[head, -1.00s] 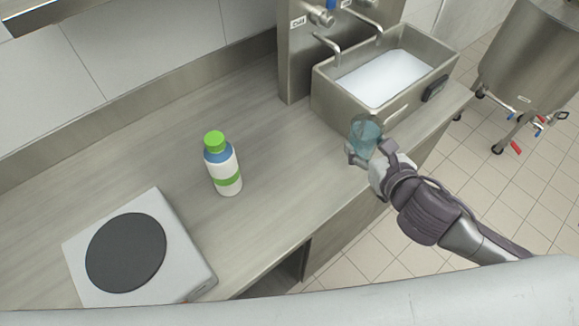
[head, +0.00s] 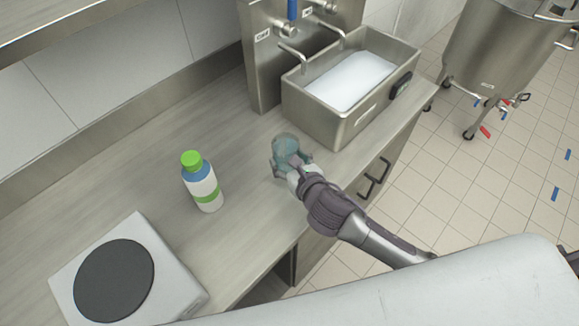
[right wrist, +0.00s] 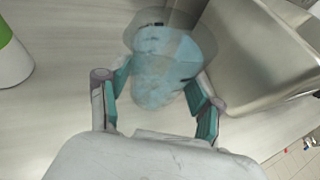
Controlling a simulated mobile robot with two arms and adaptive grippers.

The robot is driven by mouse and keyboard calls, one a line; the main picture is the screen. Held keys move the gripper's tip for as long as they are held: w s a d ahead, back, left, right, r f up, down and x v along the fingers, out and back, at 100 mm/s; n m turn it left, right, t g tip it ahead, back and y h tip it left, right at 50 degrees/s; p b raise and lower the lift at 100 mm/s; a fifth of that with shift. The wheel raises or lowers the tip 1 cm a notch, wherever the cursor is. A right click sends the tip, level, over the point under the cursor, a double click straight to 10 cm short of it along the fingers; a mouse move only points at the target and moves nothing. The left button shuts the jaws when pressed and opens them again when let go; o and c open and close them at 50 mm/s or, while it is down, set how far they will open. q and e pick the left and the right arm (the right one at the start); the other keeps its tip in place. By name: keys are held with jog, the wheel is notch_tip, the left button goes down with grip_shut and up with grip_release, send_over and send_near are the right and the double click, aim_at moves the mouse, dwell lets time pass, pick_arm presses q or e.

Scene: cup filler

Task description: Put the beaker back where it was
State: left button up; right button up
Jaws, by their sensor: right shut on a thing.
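The clear bluish beaker (head: 285,147) is in my right gripper (head: 291,165), over the counter (head: 150,180) between the bottle and the sink. In the right wrist view the beaker (right wrist: 165,60) stands between the two fingers of my right gripper (right wrist: 160,105). The gripper is shut on it. Something pale blue shows inside the beaker. I cannot tell whether its base touches the counter. My left gripper is not in view.
A white bottle with a green cap (head: 202,182) stands left of the beaker. A hot plate (head: 130,265) is at the lower left. A sink basin (head: 345,115) with taps (head: 293,52) is at the back right. Counter between bottle and sink is mostly clear.

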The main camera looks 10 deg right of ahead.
aim_at(290, 169)
jog(key=shift+f, duration=1.75)
jog(key=shift+f, duration=0.1)
jog(key=o, duration=1.3)
jog(key=shift+c, duration=0.2)
jog(key=shift+s+r, duration=0.1)
jog(key=shift+r, duration=0.1)
jog(key=b+v, duration=0.1)
jog(key=v, duration=1.1)
